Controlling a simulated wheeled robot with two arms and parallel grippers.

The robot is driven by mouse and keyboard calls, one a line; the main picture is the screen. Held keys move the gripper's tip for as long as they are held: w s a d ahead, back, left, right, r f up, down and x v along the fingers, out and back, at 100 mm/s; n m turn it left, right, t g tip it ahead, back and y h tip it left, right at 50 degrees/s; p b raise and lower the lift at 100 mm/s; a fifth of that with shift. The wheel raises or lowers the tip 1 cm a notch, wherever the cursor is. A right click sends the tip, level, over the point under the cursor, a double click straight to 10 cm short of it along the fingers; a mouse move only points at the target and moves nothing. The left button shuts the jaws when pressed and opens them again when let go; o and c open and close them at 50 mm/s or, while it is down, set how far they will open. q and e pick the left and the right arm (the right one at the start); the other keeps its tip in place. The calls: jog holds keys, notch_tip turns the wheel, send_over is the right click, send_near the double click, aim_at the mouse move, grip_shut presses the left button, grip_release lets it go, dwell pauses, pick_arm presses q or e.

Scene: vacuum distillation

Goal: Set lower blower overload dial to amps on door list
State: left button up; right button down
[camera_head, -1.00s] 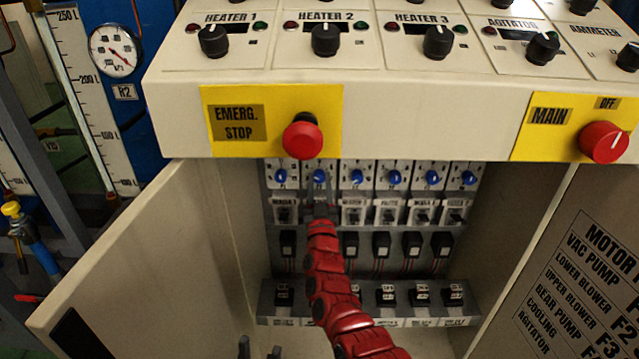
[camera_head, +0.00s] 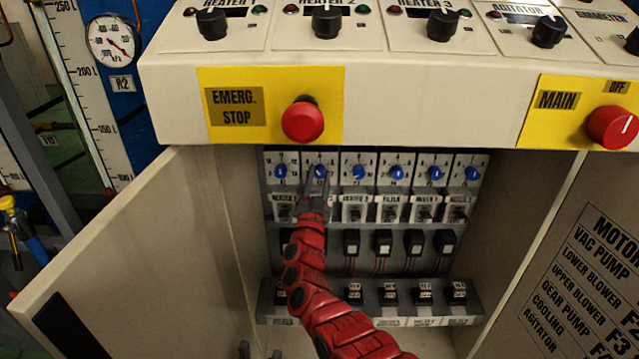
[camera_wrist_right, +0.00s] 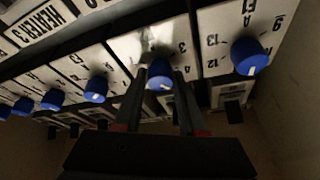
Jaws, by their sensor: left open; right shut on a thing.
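A row of blue overload dials shows inside the open cabinet. My right gripper (camera_head: 318,184) reaches up to the second dial from the left (camera_head: 320,171). In the right wrist view, its two dark fingers (camera_wrist_right: 159,77) are shut on the sides of this blue dial (camera_wrist_right: 159,82), which has a white mark; the numerals 3 and 4 show beside it. The door list (camera_head: 582,285) on the right names the lower blower, but its amps column is outside the view. My left gripper (camera_head: 260,351) is open and empty at the bottom edge, its fingertips apart.
Other blue dials (camera_head: 359,172) sit close on both sides. Switches (camera_head: 354,208) and relays (camera_head: 351,243) lie below. The panel with the red emergency stop (camera_head: 302,121) overhangs the cabinet. The left door (camera_head: 130,255) stands open.

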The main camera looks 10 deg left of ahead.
jog(key=m, duration=0.2)
jog(key=m+h+b, duration=0.1)
jog(key=m, duration=0.1)
jog(key=shift+a+h, duration=0.15)
jog(key=shift+h, duration=0.15)
jog(key=shift+m+g+h+b, duration=0.2)
jog(key=shift+m+g+h, duration=0.2)
jog(key=shift+m, duration=0.65)
jog(key=shift+m+g+h+b, duration=0.25)
jog(key=shift+m+h, duration=0.25)
jog(key=shift+m, duration=0.55)
jog(key=shift+r+m, duration=0.1)
jog(key=shift+m, duration=0.2)
jog(key=shift+c, duration=2.4)
grip_release()
jog(key=shift+s, duration=0.15)
